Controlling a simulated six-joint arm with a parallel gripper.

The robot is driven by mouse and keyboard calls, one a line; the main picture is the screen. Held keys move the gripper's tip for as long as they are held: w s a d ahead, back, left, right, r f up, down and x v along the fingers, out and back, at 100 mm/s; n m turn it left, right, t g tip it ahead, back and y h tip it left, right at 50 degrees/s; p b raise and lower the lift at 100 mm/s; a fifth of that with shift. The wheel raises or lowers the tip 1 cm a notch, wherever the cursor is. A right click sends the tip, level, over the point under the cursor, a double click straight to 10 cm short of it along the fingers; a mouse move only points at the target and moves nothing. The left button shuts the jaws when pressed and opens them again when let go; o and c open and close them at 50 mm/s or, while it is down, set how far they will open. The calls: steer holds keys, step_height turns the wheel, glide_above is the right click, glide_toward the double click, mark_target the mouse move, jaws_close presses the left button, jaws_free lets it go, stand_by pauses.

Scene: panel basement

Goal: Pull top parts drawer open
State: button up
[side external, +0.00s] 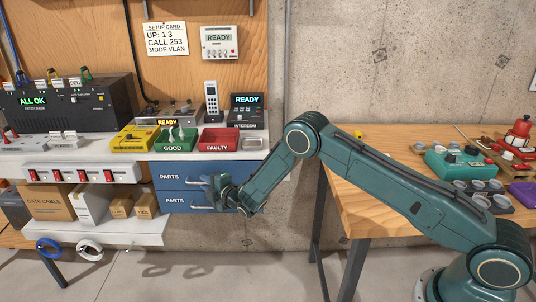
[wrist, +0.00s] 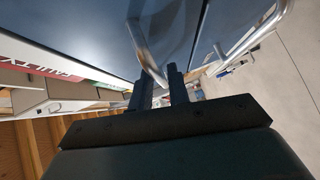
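The top parts drawer (side external: 170,176) is the upper of two blue drawers marked PARTS under the bench. Its front looks about flush with the lower drawer (side external: 176,200), so it appears closed. Its silver bar handle (side external: 195,181) shows left of my gripper (side external: 226,191), which partly hides the drawers' right side. In the wrist view, the top drawer's handle (wrist: 146,56) reaches down to the fingertips of my gripper (wrist: 158,76). The two dark fingers stand apart with the bar end between them. I cannot tell whether either finger touches it.
The lower drawer's handle (wrist: 262,32) runs close by at the right in the wrist view. Above the drawers, a green GOOD bin (side external: 176,140) and a red FAULTY bin (side external: 217,140) stand on the bench. A wooden table (side external: 345,165) stands at right, beneath my arm.

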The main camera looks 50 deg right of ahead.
steer(key=shift+w+f, duration=0.1)
steer(key=shift+w, duration=0.4)
jaws_close()
steer(key=shift+s+a, duration=0.1)
steer(key=s+a, duration=1.6)
steer(key=shift+s+a, duration=0.3)
